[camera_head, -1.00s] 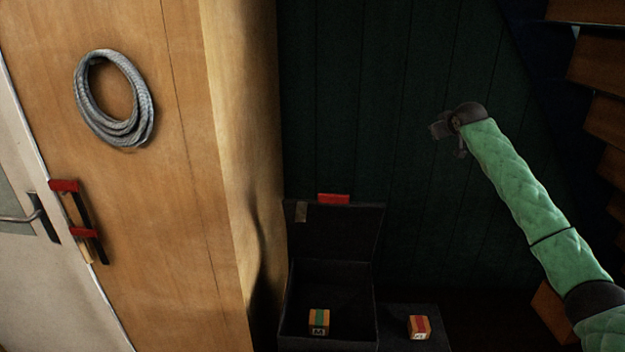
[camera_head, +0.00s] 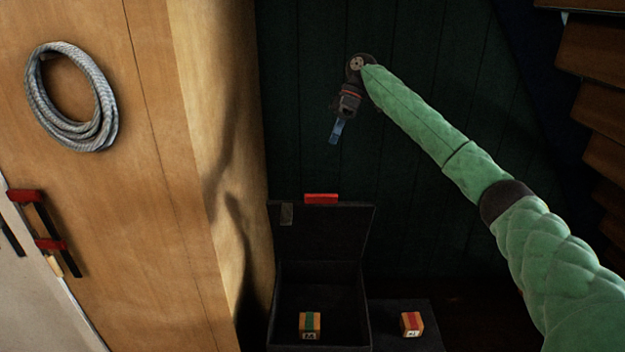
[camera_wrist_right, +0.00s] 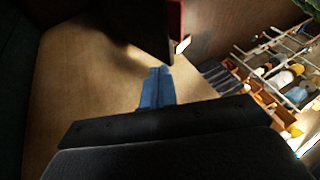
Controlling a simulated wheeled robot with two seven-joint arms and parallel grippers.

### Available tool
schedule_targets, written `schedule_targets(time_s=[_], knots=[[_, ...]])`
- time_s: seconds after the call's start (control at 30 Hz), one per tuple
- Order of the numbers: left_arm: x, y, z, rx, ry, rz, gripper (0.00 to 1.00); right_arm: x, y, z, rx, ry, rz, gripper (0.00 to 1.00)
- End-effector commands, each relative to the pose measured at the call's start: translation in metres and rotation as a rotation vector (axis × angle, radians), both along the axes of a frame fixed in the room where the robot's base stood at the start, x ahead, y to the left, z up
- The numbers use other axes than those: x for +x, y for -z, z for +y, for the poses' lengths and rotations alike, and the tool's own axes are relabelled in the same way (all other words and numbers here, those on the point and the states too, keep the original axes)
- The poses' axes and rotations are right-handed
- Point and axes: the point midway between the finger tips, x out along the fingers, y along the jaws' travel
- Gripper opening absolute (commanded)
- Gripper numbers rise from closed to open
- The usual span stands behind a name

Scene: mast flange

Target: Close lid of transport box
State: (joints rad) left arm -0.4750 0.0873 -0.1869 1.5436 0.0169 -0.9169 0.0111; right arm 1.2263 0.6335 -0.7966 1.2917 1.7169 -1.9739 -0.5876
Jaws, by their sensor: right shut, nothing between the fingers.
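The dark transport box (camera_head: 318,292) stands low at the picture's middle with its lid (camera_head: 322,238) raised upright at the back. A red tab (camera_head: 321,199) sits on the lid's top edge. A block with a green stripe (camera_head: 310,325) lies inside the box. My right gripper (camera_head: 335,138) is shut and empty, pointing down above the lid and apart from it. In the right wrist view its blue fingers (camera_wrist_right: 157,88) are together, and a dark panel with a red edge (camera_wrist_right: 165,30), probably the lid, shows beyond them. My left gripper is not in view.
A second block with a red stripe (camera_head: 411,323) lies on a dark surface (camera_head: 432,342) right of the box. A wooden cabinet (camera_head: 150,200) with a coiled rope (camera_head: 70,97) stands close on the left. A dark plank wall (camera_head: 440,150) is behind.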

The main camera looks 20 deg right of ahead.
Motion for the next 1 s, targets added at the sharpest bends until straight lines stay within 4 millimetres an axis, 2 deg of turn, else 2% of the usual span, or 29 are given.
schedule_targets(time_s=[0.13, 0.37, 1.0], knots=[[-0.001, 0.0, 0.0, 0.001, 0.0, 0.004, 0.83, -0.006, 0.001, -0.004, -0.008, -0.075, -0.003, 0.0], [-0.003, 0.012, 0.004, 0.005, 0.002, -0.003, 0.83, -0.01, 0.014, 0.003, -0.005, -0.085, -0.009, 0.0], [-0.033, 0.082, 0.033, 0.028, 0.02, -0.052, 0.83, -0.037, 0.086, 0.04, -0.005, -0.08, -0.011, 0.0]])
